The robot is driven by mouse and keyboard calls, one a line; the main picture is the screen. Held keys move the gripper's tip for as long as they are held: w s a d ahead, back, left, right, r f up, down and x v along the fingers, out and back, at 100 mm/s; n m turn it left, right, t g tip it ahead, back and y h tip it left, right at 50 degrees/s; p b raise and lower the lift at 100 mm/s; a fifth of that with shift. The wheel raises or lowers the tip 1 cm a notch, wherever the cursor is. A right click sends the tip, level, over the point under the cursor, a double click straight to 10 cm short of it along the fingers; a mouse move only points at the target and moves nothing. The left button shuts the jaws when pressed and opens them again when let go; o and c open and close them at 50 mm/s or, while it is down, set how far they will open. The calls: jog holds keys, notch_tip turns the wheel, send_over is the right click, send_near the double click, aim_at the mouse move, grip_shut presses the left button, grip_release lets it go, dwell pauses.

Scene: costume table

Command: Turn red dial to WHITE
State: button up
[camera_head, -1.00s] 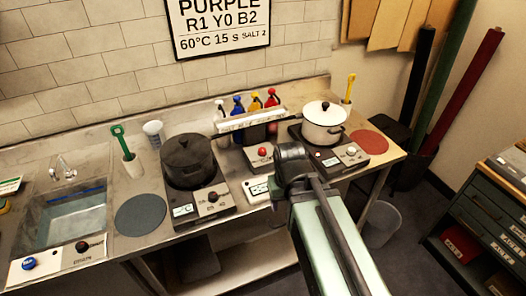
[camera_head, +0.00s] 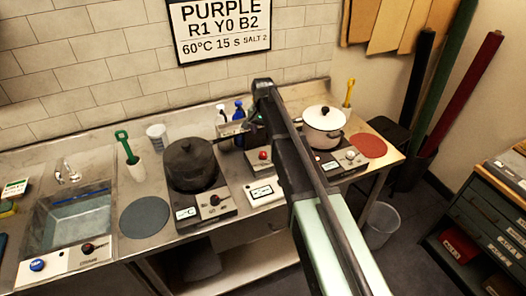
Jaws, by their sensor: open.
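A red knob (camera_head: 264,155) sits on a pale unit in the middle of the counter, between the two hotplates. It is small, and its setting cannot be read. No WHITE label is legible. My gripper (camera_head: 245,131) is above and behind the red knob, near the dye bottles, apart from the knob. It is small and dark, partly lost against the bottles; it looks open and empty. My arm hides part of the counter to the right of the knob.
A dark lidded pot (camera_head: 190,165) stands on the left hotplate, a white lidded pot (camera_head: 323,127) on the right one. A blue bottle (camera_head: 239,110) is behind the gripper. The sink (camera_head: 70,217) is at left; a red round mat (camera_head: 369,146) lies at right.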

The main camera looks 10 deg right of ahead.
aim_at(263, 153)
notch_tip(263, 153, down, 11)
jog(key=b, duration=1.1)
jog(key=shift+r, duration=0.1)
jog(key=c, duration=0.9)
